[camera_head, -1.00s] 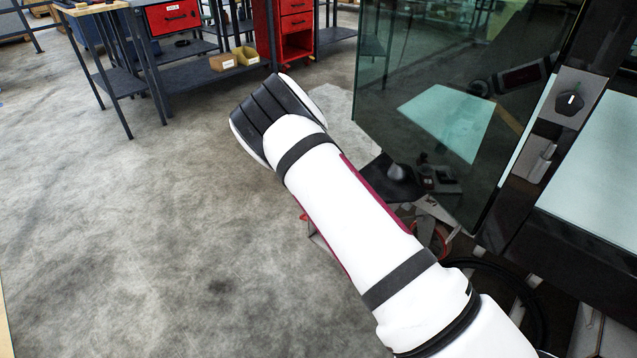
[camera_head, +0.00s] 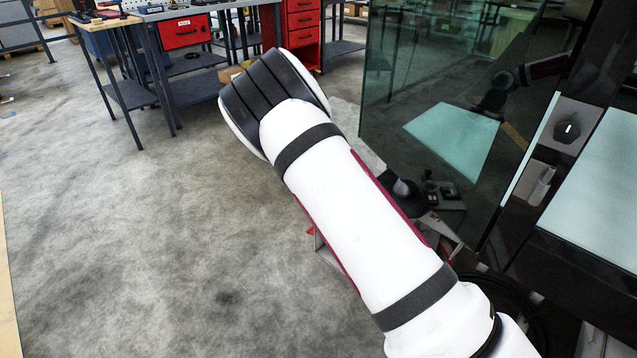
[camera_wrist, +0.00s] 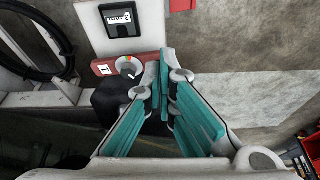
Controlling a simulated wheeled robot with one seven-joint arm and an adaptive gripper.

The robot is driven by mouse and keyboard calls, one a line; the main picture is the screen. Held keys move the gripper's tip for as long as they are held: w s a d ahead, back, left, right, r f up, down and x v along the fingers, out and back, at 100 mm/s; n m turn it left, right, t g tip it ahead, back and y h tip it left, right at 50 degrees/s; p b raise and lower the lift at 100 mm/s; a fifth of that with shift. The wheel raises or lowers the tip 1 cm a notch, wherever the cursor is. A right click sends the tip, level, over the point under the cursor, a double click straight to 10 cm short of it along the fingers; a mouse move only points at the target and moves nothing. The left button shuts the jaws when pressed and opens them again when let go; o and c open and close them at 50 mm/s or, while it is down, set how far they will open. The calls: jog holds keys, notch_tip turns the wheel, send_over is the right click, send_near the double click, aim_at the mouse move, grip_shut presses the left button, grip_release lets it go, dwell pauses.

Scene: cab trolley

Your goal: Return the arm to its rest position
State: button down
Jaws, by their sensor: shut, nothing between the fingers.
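My arm (camera_head: 355,215) reaches from the lower right toward the middle of the head view, its white elbow and black ribbed cover raised toward the workbench. My gripper is hidden in the head view. In the wrist view my gripper (camera_wrist: 163,60) shows with its two teal-padded fingers together at the tips and nothing between them. Its tips point toward a grey panel with a red strip and a round dial (camera_wrist: 128,66); I cannot tell the distance between them.
A dark glass cab door (camera_head: 440,120) stands close to the right of my arm. A workbench with a red drawer unit (camera_head: 184,32) is at the back. Open concrete floor (camera_head: 130,230) lies to the left. A black cable loop (camera_wrist: 40,40) shows in the wrist view.

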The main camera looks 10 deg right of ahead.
dwell(0.3)
jog(key=s+d+r+n+g+y, duration=0.1)
jog(key=s+d+r+n+y, duration=0.1)
jog(key=s+r, duration=1.1)
jog(key=s+d+r+n+g+y, duration=0.1)
jog(key=s+d+r+n+y, duration=0.15)
jog(key=s+r, duration=1)
jog(key=s+d+n+h, duration=0.15)
jog(key=s+n, duration=0.55)
jog(key=s, duration=2.2)
notch_tip(320, 180, up, 26)
jog(key=t+p, duration=0.4)
jog(key=p, duration=2)
jog(key=shift+s+d, duration=0.3)
jog(key=shift+s, duration=0.05)
